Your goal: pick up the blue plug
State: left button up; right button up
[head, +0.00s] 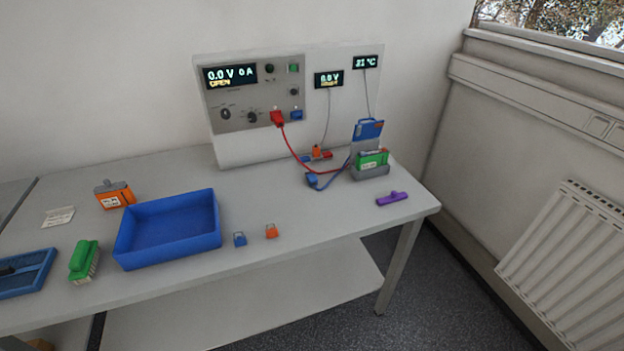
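The blue plug (312,180) lies on the table in front of the cycler panel, at the end of a blue cable (336,176). The cable runs right to the battery holder (370,172), which holds a green battery (373,159). A red plug (277,118) sits at the panel's front, with a red cable hanging down to the holder. A blue socket (296,115) is right of the red plug. Neither of my grippers is in view.
A blue tray (168,243) stands at the front left. Small blue (239,239) and orange (271,231) pieces lie right of it. A purple piece (392,198) lies near the right edge. An orange battery (114,195) and a green one (84,260) stand left. Mid-table is clear.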

aim_at(312, 179)
jog(key=i+l+u, duration=0.15)
jog(key=l+u, duration=0.25)
jog(key=i+l+u, duration=0.1)
jog(key=l+u, duration=0.25)
jog(key=l, duration=0.15)
jog(key=l+u, duration=0.4)
